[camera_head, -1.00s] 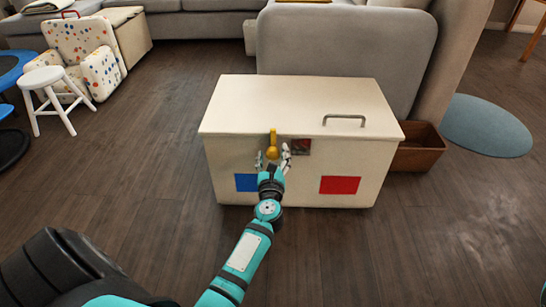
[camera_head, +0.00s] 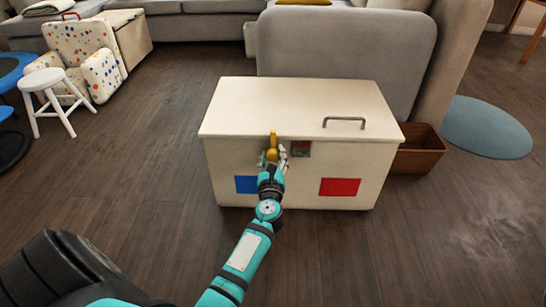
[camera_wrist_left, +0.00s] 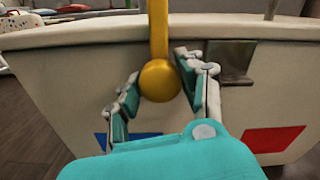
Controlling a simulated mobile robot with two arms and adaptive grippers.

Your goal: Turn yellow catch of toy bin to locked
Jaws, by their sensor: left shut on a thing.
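The white toy bin (camera_head: 300,106) stands on the floor with its lid closed. Its yellow catch (camera_head: 273,142) is on the front face just below the lid edge, upright, with a round knob at its lower end. In the left wrist view the yellow catch (camera_wrist_left: 159,78) hangs straight down, with the knob between my fingers. My left gripper (camera_head: 273,156) is shut on the knob; it also shows in the left wrist view (camera_wrist_left: 158,88). A dark metal plate (camera_wrist_left: 231,62) sits on the front to the right of the catch. My right gripper is not in view.
The bin front has a blue square (camera_head: 246,184) and a red square (camera_head: 340,187); a grey handle (camera_head: 344,122) is on the lid. A brown box (camera_head: 419,148) stands right of the bin, a grey sofa (camera_head: 345,50) behind. The floor in front is clear.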

